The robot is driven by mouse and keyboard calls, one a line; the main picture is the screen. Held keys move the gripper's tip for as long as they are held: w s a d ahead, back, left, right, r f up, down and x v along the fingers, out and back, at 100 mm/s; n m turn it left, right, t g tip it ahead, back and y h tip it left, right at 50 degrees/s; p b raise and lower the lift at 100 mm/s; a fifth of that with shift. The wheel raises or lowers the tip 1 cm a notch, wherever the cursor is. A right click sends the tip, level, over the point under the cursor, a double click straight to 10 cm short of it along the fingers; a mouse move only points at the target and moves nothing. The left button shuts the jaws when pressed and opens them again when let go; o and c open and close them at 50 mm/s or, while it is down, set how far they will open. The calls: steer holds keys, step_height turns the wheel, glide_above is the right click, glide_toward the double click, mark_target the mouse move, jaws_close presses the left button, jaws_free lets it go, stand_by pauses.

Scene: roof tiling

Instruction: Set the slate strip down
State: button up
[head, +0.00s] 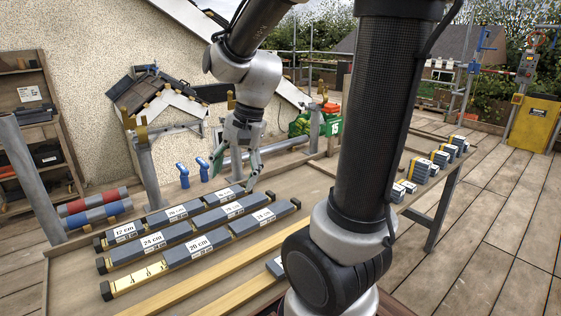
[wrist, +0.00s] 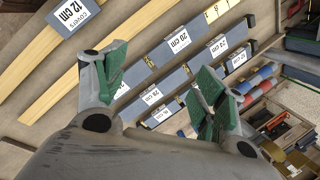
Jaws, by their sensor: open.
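Grey slate strips with white size labels lie in three rows on the bench, among them a 12 cm strip (head: 124,232), a 24 cm strip (head: 153,242) and a 20 cm strip (head: 203,247). My gripper (head: 237,172) is above the far end of these rows, with its fingers pointing down. In the wrist view its green-padded fingers (wrist: 160,88) are wide apart with no strip between them. A strip labelled 12 cm covers (wrist: 75,22) lies apart from the rows in the wrist view. I cannot tell which strip the task means.
Yellow wooden battens (head: 215,288) lie along the front of the bench. Blue bottles (head: 183,175) stand behind the rows. Small labelled stacks (head: 440,157) line the right edge. A shelf (head: 32,120) stands at left. My column hides part of the bench.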

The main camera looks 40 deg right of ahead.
steer(key=s+d+r+n+t+h, duration=0.1)
steer(key=s+d+r+n, duration=0.2)
steer(key=s+n, duration=0.2)
steer(key=s+d+r+n+t+h, duration=0.1)
steer(key=s+d+r+n, duration=0.2)
steer(key=s+n, duration=0.2)
steer(key=shift+s+r+t+h, duration=0.15)
steer(key=shift+s+t+h, duration=0.25)
steer(key=shift+s, duration=0.45)
